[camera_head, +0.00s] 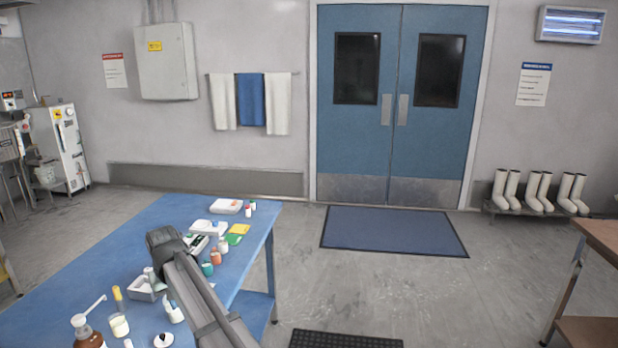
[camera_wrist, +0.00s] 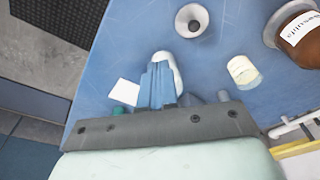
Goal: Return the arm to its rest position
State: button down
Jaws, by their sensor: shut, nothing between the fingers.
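My gripper (camera_wrist: 157,76) shows in the wrist view with its blue-grey fingers together and nothing between them. It points at the blue table (camera_wrist: 115,60), and a white object (camera_wrist: 172,62) shows just behind the fingertips; I cannot tell how far apart they are. In the head view my grey arm reaches over the blue table (camera_head: 75,255) from the lower right, and the fingers cannot be made out there.
A brown bottle (camera_head: 88,336), a beaker (camera_head: 119,325), a white bottle (camera_head: 172,312) and a white tray (camera_head: 142,289) stand near my arm. Small bottles, a scale (camera_head: 196,243) and coloured packets (camera_head: 238,229) lie farther back. Open floor lies right of the table.

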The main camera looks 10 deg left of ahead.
jog(key=w+d+f+m, duration=0.1)
jog(key=w+d+f, duration=0.1)
jog(key=d+f, duration=0.6)
jog(key=w+d+f+m, duration=0.2)
jog(key=w+d+f, duration=0.1)
jog(key=d, duration=0.9)
jog(key=w+d+f+m, duration=0.1)
jog(key=w+d+f, duration=0.1)
jog(key=d+f, duration=0.6)
jog(key=s+d+f+m, duration=0.2)
jog(key=s+d+f, duration=0.2)
jog(key=d, duration=0.8)
jog(key=s+d+f+m+g+h, duration=0.15)
jog(key=s+d+f, duration=0.25)
jog(key=d, duration=0.8)
jog(key=s+d+f+m, duration=0.2)
jog(key=s+d+f, duration=0.15)
jog(key=d, duration=0.85)
jog(key=s+f+g, duration=0.3)
jog(key=s+f, duration=0.7)
jog(key=s, duration=0.5)
jog(key=s+f+g, duration=0.3)
jog(key=s+f, duration=0.7)
jog(key=s, duration=0.5)
jog(key=shift+s+a+f, duration=0.15)
jog(key=shift+a, duration=0.2)
